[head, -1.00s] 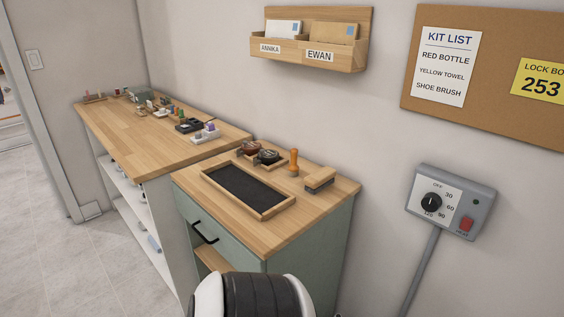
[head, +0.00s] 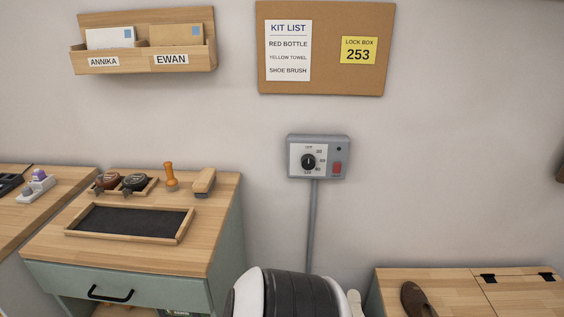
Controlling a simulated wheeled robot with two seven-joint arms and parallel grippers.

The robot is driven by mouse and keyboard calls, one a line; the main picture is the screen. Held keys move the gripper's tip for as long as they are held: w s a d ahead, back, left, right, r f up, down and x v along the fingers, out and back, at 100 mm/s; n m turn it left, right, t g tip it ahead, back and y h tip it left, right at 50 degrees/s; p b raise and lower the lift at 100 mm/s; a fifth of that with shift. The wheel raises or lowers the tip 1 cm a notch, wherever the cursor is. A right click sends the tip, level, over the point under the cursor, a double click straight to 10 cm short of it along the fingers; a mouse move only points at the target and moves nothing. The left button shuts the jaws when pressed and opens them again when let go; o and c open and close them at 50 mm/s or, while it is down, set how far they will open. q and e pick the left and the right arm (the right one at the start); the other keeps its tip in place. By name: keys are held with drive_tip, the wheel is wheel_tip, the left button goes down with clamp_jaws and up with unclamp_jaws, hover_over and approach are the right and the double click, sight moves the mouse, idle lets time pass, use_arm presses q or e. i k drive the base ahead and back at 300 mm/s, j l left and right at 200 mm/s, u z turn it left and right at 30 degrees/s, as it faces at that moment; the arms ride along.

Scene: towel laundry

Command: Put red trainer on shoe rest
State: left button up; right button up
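No red trainer shows in this view. A wooden-rimmed tray with a dark mat (head: 183,238) lies empty on top of the green cabinet (head: 225,262); I cannot tell whether it is the shoe rest. A single brown shoe (head: 417,299) stands on a wooden bench (head: 450,284) at the lower right, partly cut off by the picture edge. A black and white link of my arm shows at the bottom centre, but neither of my grippers is in view.
Behind the tray are two round tins (head: 134,183) in a small holder, an orange-handled tool (head: 170,176) and a brush (head: 204,182). Another wooden table (head: 40,210) stands at the left.

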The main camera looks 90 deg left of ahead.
sight(125, 223)
drive_tip(key=k+j+u, duration=0.15)
drive_tip(key=k, duration=0.35)
drive_tip(key=k+j+u, duration=0.15)
drive_tip(key=k, duration=0.4)
drive_tip(key=k+u, duration=0.25)
drive_tip(key=u, duration=0.25)
drive_tip(key=k+j+u, duration=0.15)
drive_tip(key=u, duration=0.3)
drive_tip(key=k+j+u, duration=0.2)
drive_tip(key=u, duration=0.3)
drive_tip(key=k+j+u, duration=0.2)
drive_tip(key=u, duration=0.3)
